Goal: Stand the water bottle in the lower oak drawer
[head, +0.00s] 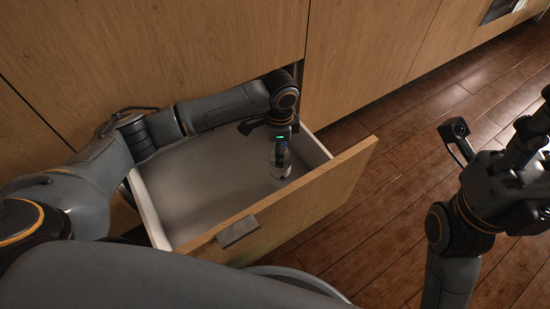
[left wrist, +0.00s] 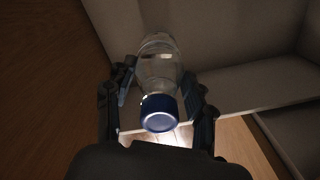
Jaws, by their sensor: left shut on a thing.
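The water bottle (head: 280,159) is clear with a blue cap, which shows in the left wrist view (left wrist: 159,112). It is upright inside the open lower oak drawer (head: 322,184), near the drawer's right end. My left gripper (head: 281,143) reaches down from above and is shut on the bottle near its neck; its fingers (left wrist: 158,100) flank the bottle in the left wrist view. I cannot tell whether the bottle's base touches the drawer floor. My right gripper is at the right edge of the head view, raised over the floor; its fingertips cannot be made out.
The drawer has pale walls and a grey handle (head: 238,231) on its oak front. Its floor (head: 205,190) is bare left of the bottle. Oak cabinet fronts (head: 370,60) stand behind. The wooden floor (head: 390,190) is clear to the right.

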